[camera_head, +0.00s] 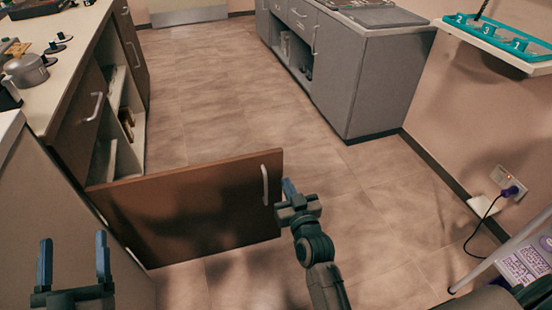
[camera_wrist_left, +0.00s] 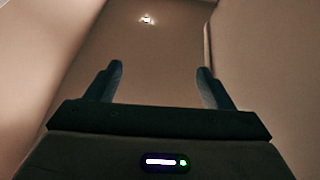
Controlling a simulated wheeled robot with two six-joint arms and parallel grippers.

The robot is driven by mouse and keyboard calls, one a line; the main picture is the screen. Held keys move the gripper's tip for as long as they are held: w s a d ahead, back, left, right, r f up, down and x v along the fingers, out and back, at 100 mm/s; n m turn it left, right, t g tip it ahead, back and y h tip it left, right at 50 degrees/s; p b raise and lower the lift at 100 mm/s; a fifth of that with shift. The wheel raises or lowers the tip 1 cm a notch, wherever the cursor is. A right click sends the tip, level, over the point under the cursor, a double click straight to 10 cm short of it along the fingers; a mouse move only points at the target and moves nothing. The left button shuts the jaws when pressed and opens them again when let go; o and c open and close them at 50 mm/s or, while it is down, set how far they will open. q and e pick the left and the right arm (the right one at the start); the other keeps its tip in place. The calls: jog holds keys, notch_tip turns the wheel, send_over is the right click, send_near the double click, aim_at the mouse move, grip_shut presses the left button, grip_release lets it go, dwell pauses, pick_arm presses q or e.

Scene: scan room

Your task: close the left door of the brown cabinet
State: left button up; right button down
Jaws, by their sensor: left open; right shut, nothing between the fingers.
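The brown cabinet (camera_head: 75,136) stands at the left under a pale countertop. Its left door (camera_head: 190,205) is swung wide open, reaching out across the floor, with a pale vertical handle (camera_head: 265,185) near its free edge. My right gripper (camera_head: 288,190) is shut and empty, just right of that free edge and close to the handle; I cannot tell whether it touches the door. My left gripper (camera_head: 74,262) is open and empty at the lower left, before the grey side panel. Its two fingers also show apart in the left wrist view (camera_wrist_left: 160,82).
A grey cabinet (camera_head: 375,80) stands at the back right. A wall shelf (camera_head: 500,48) holds a teal numbered tray. A purple plug with a cable (camera_head: 510,191) is in the right wall. Pots stand on the countertop (camera_head: 75,22). The floor (camera_head: 220,115) beyond the door is clear.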

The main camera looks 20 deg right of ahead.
aim_at(274, 154)
jog(key=w+b, duration=0.1)
jog(key=w, duration=0.8)
jog(key=shift+w+f, duration=0.15)
pick_arm(q)
notch_tip(274, 154, up, 6)
jog(key=s+m+t+h, duration=0.1)
jog(key=s+t, duration=0.1)
jog(key=t, duration=0.2)
jog(key=shift+s+h, duration=0.25)
jog(key=shift+h, duration=0.15)
pick_arm(e)
jog(key=shift+w, duration=0.5)
